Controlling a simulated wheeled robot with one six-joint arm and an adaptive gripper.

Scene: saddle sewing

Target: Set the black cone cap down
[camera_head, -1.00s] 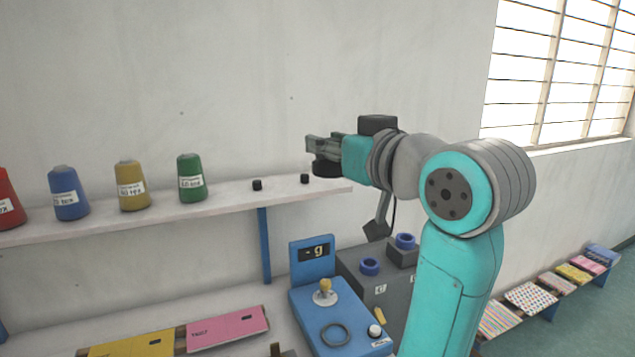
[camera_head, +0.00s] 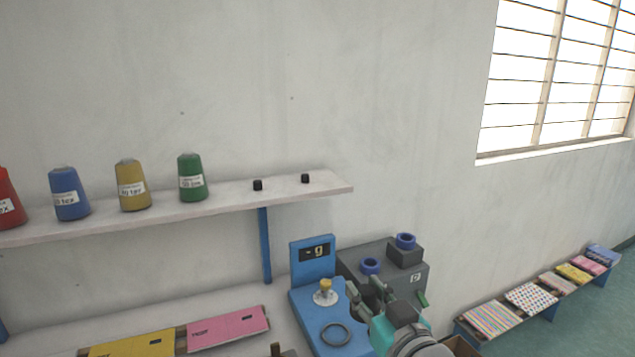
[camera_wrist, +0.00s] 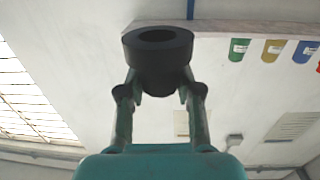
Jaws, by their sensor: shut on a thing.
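My gripper (camera_head: 366,290) is low in the head view, in front of the grey box and right of the blue scale. In the wrist view my gripper (camera_wrist: 162,92) is shut on the black cone cap (camera_wrist: 158,60), a thick black ring with a round hollow in its face. The cap is held at the fingertips, with nothing visible touching it besides the fingers. In the head view I cannot clearly make out the cap among the dark fingers.
A wall shelf (camera_head: 230,200) holds two small black pieces (camera_head: 257,185) (camera_head: 305,178) and several thread cones, including a green one (camera_head: 191,178). Below are the blue scale (camera_head: 318,312), the grey box (camera_head: 405,278) with blue rings, and a pink folder (camera_head: 228,328).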

